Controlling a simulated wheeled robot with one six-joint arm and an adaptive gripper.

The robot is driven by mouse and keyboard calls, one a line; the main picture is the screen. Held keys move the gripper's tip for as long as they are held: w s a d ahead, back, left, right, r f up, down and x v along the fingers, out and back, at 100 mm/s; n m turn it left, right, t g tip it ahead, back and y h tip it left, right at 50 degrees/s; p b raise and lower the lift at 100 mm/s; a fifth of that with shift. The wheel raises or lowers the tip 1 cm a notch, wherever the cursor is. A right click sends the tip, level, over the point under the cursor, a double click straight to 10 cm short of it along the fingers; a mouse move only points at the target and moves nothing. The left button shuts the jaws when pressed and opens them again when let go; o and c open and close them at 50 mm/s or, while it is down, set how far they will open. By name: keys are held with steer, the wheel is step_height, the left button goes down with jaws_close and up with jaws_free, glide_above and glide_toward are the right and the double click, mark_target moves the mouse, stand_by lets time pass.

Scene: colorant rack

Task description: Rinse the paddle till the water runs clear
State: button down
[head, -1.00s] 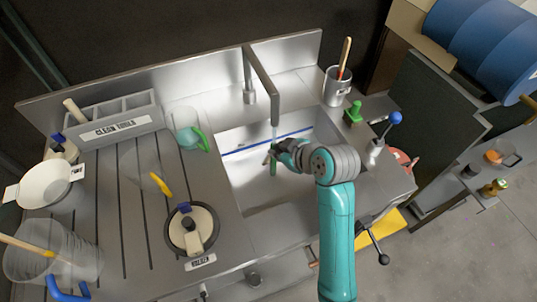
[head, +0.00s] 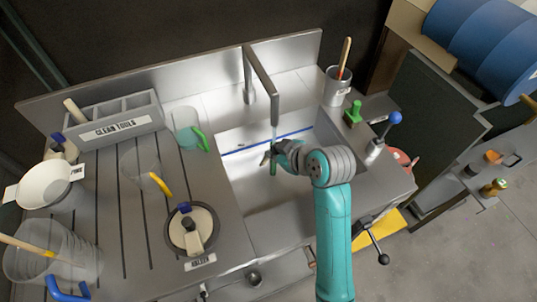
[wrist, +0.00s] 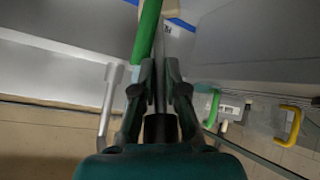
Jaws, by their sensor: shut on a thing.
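My gripper (head: 277,148) is over the sink basin (head: 248,185), just below the end of the tap spout (head: 262,85). In the wrist view my gripper (wrist: 160,70) is shut on the paddle. A long green part of the paddle (wrist: 147,35) shows past the fingertips, and a green bit (head: 273,166) hangs below them in the head view. A pale, bluish streak shows under the spout, perhaps water; I cannot tell its colour or flow. Most of the paddle is hidden by my gripper.
A tap lever with a blue knob (head: 395,118) stands right of the sink. A metal cup with brushes (head: 338,92) is behind it. Left are jugs (head: 188,130), a lidded pot (head: 190,228) and the clean tools rack (head: 115,125).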

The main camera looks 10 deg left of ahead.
steer(key=shift+w+d, duration=0.25)
steer(key=shift+d, duration=0.15)
steer(key=shift+a, duration=0.1)
